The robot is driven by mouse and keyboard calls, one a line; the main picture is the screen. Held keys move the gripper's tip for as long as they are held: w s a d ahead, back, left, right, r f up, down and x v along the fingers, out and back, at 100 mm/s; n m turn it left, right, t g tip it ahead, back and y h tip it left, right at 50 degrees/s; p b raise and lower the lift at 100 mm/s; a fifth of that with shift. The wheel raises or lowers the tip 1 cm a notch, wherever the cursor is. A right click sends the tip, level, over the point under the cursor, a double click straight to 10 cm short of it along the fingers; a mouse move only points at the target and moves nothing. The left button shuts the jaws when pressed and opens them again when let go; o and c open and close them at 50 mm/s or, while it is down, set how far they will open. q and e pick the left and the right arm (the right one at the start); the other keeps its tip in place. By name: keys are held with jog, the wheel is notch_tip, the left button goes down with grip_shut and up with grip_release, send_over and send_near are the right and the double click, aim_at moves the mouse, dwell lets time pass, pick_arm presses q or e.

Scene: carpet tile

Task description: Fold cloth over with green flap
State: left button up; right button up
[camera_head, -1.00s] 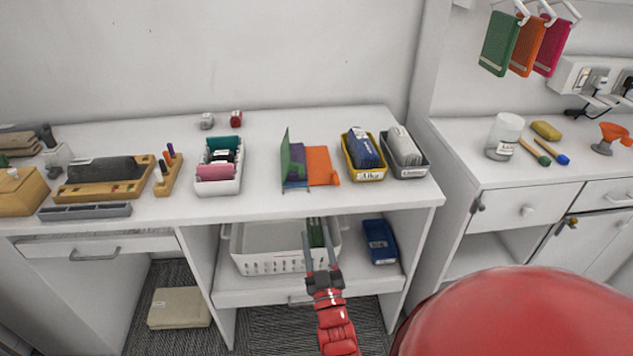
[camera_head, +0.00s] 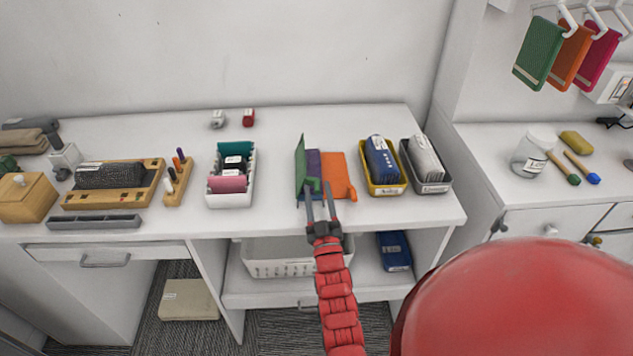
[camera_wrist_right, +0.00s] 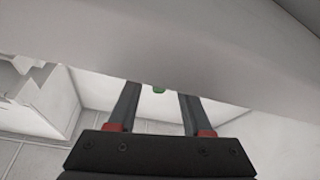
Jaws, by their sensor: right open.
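The cloth lies on the white table, with a green flap (camera_head: 301,165) standing up at its left, a purple middle (camera_head: 314,163) and an orange part (camera_head: 335,174) on the right. My right gripper (camera_head: 320,190) is open and empty at the table's front edge, in front of the cloth; its fingertips overlap the cloth's near edge in the head view. My left gripper is not in view.
A white bin of coloured packs (camera_head: 231,193) stands left of the cloth. A yellow bin (camera_head: 384,189) and a grey bin (camera_head: 437,187) stand close on its right. The table's front edge (camera_head: 270,229) is near my gripper. A white basket (camera_head: 282,267) sits on the shelf below.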

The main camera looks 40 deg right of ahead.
jog(key=shift+r, duration=0.15)
grip_shut()
dwell(1.4)
